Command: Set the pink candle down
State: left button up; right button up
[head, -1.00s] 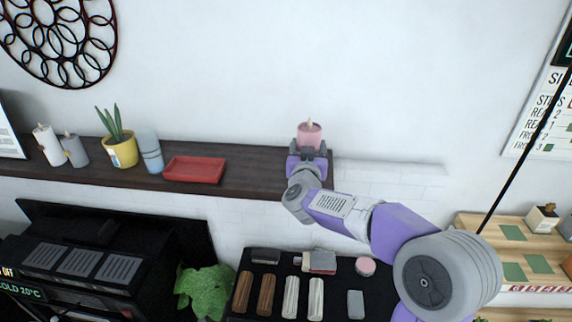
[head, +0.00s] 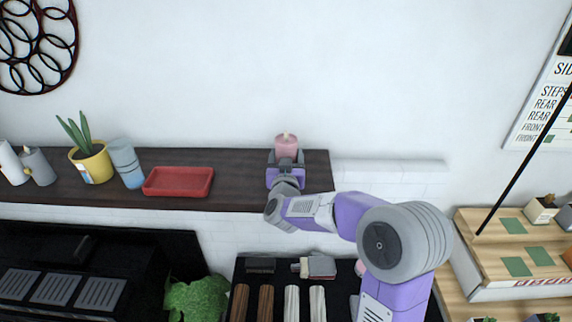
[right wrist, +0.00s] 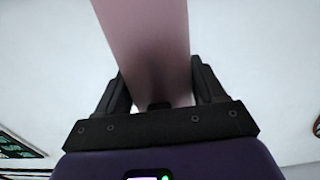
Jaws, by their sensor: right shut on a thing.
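The pink candle (head: 286,145) is upright in my right gripper (head: 286,158), at the right part of the dark wooden shelf (head: 240,165). In the right wrist view, the pink candle (right wrist: 150,45) stands between the two black fingers of my right gripper (right wrist: 158,95), which are shut on it. The gripper hides the candle's base in the head view, so I cannot tell whether it touches the shelf. My left gripper is not in view.
A red tray (head: 178,181) lies on the shelf left of the candle. Bare shelf lies between tray and gripper. A white brick ledge (head: 390,175) is to the right.

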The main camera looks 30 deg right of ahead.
notch_tip(320, 180, down, 2)
jog(key=shift+w+f, duration=0.1)
jog(key=shift+f, duration=0.1)
jog(key=o, duration=1.1)
